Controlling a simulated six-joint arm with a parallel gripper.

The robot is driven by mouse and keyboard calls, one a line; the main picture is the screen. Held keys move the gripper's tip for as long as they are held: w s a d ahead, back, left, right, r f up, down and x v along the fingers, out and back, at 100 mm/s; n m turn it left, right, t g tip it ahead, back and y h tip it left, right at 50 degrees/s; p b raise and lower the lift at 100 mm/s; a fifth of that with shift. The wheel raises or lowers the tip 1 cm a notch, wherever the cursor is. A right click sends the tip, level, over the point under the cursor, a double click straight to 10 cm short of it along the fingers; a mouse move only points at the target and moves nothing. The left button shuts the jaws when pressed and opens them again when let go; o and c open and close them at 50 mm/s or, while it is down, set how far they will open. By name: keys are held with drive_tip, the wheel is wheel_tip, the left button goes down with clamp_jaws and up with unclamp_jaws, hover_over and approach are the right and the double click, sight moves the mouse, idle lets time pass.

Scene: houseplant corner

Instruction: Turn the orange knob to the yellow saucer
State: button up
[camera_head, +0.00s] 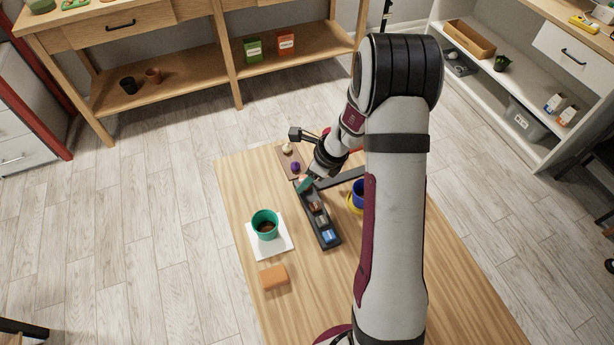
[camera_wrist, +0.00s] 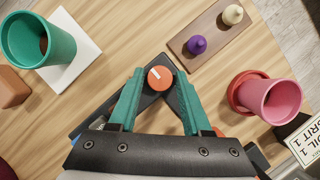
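The orange knob (camera_wrist: 160,77) shows in the wrist view, with a small white mark on its top toward the upper left. My gripper (camera_wrist: 160,74) has its two teal fingers spread on either side of the knob, with a narrow gap showing on each side. In the head view my gripper (camera_head: 305,184) is at the far end of the dark tray, and the knob is not clearly visible there. The yellow saucer (camera_head: 351,208) lies under a blue pot (camera_head: 358,190) right of the tray, partly hidden by my arm. It is not seen in the wrist view.
A teal pot (camera_head: 265,224) stands on a white square (camera_head: 283,249), with an orange block (camera_head: 274,277) nearby. The dark tray (camera_head: 333,243) holds small items. A pink pot (camera_wrist: 283,101) on a red saucer (camera_wrist: 233,92) and a board (camera_wrist: 190,60) with two pegs are near my gripper.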

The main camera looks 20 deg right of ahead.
clamp_jaws()
drive_tip(key=shift+n, duration=0.3)
drive_tip(key=n+g, duration=0.1)
drive_tip(key=n, duration=0.1)
drive_tip(key=n+y, duration=0.1)
drive_tip(key=n, duration=0.1)
drive_tip(key=shift+w+n+g, duration=0.15)
drive_tip(key=shift+n+g, duration=0.15)
drive_tip(key=shift+g, duration=0.1)
drive_tip(key=shift+w+n+g, duration=0.1)
drive_tip(key=shift+n+g, duration=0.7)
drive_tip(key=shift+n, duration=1.4)
drive_tip(key=shift+o, duration=2.1)
unclamp_jaws()
